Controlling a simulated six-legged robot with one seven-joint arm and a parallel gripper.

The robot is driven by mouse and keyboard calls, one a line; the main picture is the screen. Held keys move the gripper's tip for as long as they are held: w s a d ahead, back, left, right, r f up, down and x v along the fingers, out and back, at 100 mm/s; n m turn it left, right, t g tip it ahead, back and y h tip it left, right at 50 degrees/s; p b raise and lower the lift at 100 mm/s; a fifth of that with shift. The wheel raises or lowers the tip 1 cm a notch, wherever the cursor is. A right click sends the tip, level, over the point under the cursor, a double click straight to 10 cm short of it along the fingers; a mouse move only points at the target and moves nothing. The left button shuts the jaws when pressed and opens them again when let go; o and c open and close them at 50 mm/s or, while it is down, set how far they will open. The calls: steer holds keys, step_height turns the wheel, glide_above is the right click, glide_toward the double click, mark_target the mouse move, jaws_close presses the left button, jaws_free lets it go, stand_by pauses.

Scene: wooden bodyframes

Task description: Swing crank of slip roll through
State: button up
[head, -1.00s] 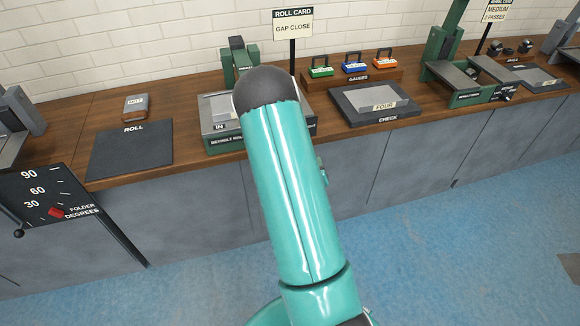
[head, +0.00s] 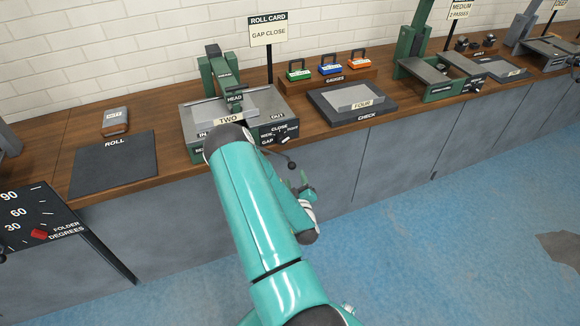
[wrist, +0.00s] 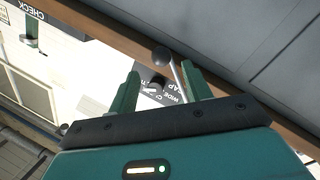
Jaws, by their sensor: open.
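The slip roll (head: 200,137) is a grey machine on the wooden bench, with a green head piece (head: 222,78) and a plate marked TWO (head: 228,119) on top. Its crank (head: 291,165) is a thin rod with a dark ball knob, sticking out at the front right corner. My gripper (head: 305,183) is just beyond and below the knob in the head view, partly hidden by my arm. In the wrist view my gripper (wrist: 160,80) is open, and the crank's knob (wrist: 162,57) and rod show between the two green fingers. I cannot tell whether they touch.
A roll card (head: 268,30) reads GAP CLOSE. A gap dial (head: 280,134) is on the slip roll's front. A dark ROLL mat (head: 112,165) lies left, and a CHECK tray (head: 350,112) with a plate marked FOUR lies right.

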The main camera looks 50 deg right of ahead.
mark_target(292, 169)
steer(key=x, duration=0.7)
steer(key=shift+w+d+f, duration=0.1)
steer(key=shift+w+d, duration=0.1)
steer(key=shift+w, duration=0.15)
jaws_close()
